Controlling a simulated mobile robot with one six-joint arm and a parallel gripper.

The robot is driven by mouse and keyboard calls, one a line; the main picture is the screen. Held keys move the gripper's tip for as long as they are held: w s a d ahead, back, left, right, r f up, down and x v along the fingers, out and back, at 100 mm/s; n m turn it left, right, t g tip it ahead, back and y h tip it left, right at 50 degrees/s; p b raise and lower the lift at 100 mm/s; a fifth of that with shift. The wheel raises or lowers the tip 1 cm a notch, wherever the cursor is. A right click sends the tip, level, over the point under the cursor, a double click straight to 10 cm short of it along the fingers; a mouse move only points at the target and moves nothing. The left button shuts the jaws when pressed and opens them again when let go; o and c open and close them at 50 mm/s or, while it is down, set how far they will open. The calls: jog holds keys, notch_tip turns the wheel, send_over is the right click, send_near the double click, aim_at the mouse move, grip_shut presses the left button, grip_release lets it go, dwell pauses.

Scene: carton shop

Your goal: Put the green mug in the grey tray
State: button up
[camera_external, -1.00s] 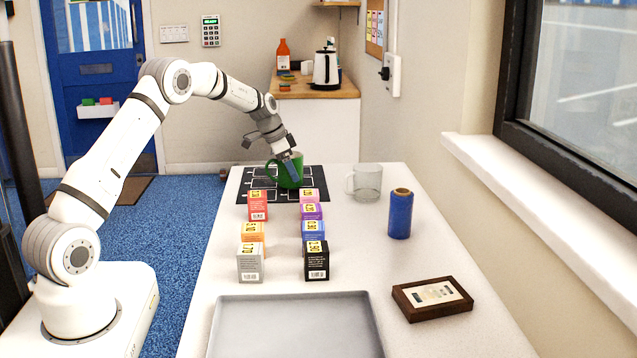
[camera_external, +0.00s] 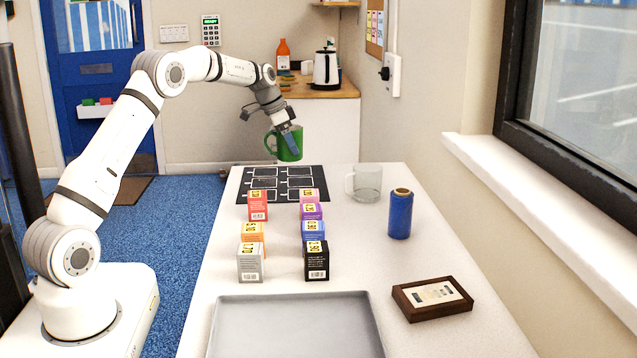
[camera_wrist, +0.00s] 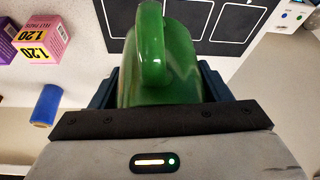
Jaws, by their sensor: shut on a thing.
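The green mug (camera_external: 286,146) hangs upright in the air above the black mat at the far end of the table. My gripper (camera_external: 287,133) is shut on it from above. In the wrist view the mug (camera_wrist: 165,65) fills the space between the jaws of my gripper (camera_wrist: 160,92), with its handle toward the top of the picture. The grey tray (camera_external: 290,298) lies at the near end of the table and looks empty; its near edge is cut off by the frame.
Two rows of small cartons (camera_external: 316,262) stand between the black mat (camera_external: 254,180) and the tray. A clear glass mug (camera_external: 366,184), a blue spool (camera_external: 400,215) and a brown frame (camera_external: 432,299) stand on the right side of the table (camera_external: 372,265).

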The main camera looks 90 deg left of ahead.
jog(key=shift+r, duration=0.25)
jog(key=shift+w+d, duration=0.2)
jog(key=w+d+m+p, duration=0.1)
jog(key=w+d, duration=0.4)
jog(key=d, duration=0.6)
jog(key=w+d+r+m+h+p, duration=0.15)
jog(key=w+d, duration=0.25)
jog(key=d, duration=0.7)
jog(key=w+d+p, duration=0.1)
jog(key=w+d, duration=0.4)
jog(key=d, duration=0.6)
jog(key=s+d+f+m+p, duration=0.15)
jog(key=s+d, duration=0.35)
jog(key=d, duration=1.1)
jog(key=s+d+r+m+p, duration=0.15)
jog(key=s+d, duration=0.35)
jog(key=d, duration=1.1)
jog(key=shift+m+h, duration=0.25)
jog(key=shift+h, duration=0.2)
jog(key=f, duration=0.7)
jog(key=shift+s, duration=0.3)
jog(key=b, duration=0.1)
send_over(318, 334)
jog(key=shift+f, duration=2.1)
